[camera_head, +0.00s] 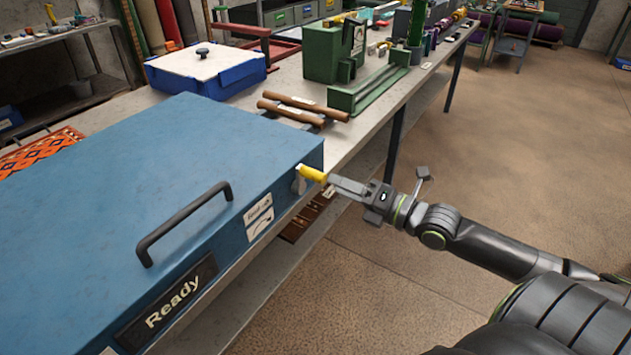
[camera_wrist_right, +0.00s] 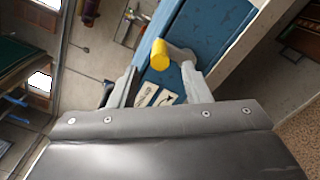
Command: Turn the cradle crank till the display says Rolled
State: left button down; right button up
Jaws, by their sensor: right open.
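A small lever with a yellow grip (camera_head: 312,173) sticks out of the front face of the blue machine (camera_head: 150,140), near its right end. The display (camera_head: 166,302) on the same face reads "Ready". My right gripper (camera_head: 330,180) is at the yellow grip, coming from the right. In the right wrist view the yellow grip (camera_wrist_right: 160,55) lies between the tips of the two spread fingers (camera_wrist_right: 158,72), which do not look closed on it. A green cradle-like trough (camera_head: 370,90) stands further back on the bench. My left gripper is not in view.
A black bar handle (camera_head: 183,222) and a white label (camera_head: 258,218) are on the blue machine. Two brown rolls (camera_head: 300,107) lie behind it, beside a blue box with a white lid (camera_head: 205,70). The floor (camera_head: 500,140) to the right is clear.

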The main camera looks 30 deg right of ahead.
aim_at(316, 175)
jog(key=x, duration=0.5)
jog(key=shift+w+a+r, duration=0.1)
jog(key=shift+w, duration=0.25)
jog(key=shift+w+a, duration=0.3)
jog(key=shift+w, duration=0.4)
grip_shut()
jog(key=shift+b, duration=0.3)
